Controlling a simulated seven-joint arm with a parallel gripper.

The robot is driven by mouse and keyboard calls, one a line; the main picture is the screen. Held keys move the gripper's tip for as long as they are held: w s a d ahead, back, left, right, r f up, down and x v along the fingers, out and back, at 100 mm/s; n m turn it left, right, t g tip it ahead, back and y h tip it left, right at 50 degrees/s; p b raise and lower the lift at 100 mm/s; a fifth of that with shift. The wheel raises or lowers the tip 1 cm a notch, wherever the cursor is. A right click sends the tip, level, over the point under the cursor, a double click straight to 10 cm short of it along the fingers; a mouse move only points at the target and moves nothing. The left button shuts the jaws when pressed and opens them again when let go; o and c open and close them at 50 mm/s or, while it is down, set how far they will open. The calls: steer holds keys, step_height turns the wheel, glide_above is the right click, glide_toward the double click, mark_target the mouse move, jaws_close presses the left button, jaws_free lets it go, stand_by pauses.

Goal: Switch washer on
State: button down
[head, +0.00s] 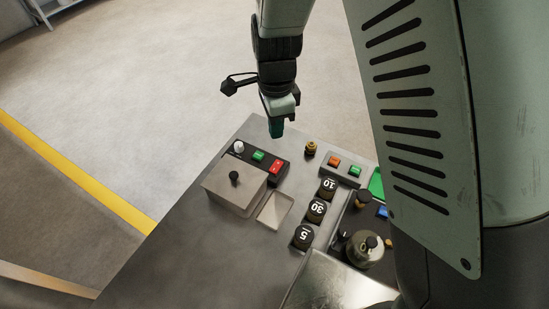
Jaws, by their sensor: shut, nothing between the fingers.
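My gripper (277,128) points down, shut and empty. It shows in front of the far edge of the metal panel (180,240); its height above it is hard to judge. Below it in the picture is a black switch strip with a white knob (238,147), a green button (258,156) and a red switch (276,167). A second strip to the right has an orange button (334,161) and a green button (355,170). I cannot read any label naming the washer, so I cannot tell which control belongs to it.
A raised metal box with a black knob (234,178) stands beside the first strip. Black weights marked 10 (328,187), 30 (316,210) and 5 (303,236) form a row. A round metal piece (364,249) is at right. My arm hides the panel's right side.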

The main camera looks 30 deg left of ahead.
mark_target(274, 170)
steer(key=m, duration=0.9)
steer(key=shift+s+a+r, duration=0.1)
steer(key=shift+s+r, duration=0.05)
steer(key=shift+r, duration=0.05)
step_height(274, 170, down, 14)
steer(key=shift+f, duration=0.1)
stand_by(0.4)
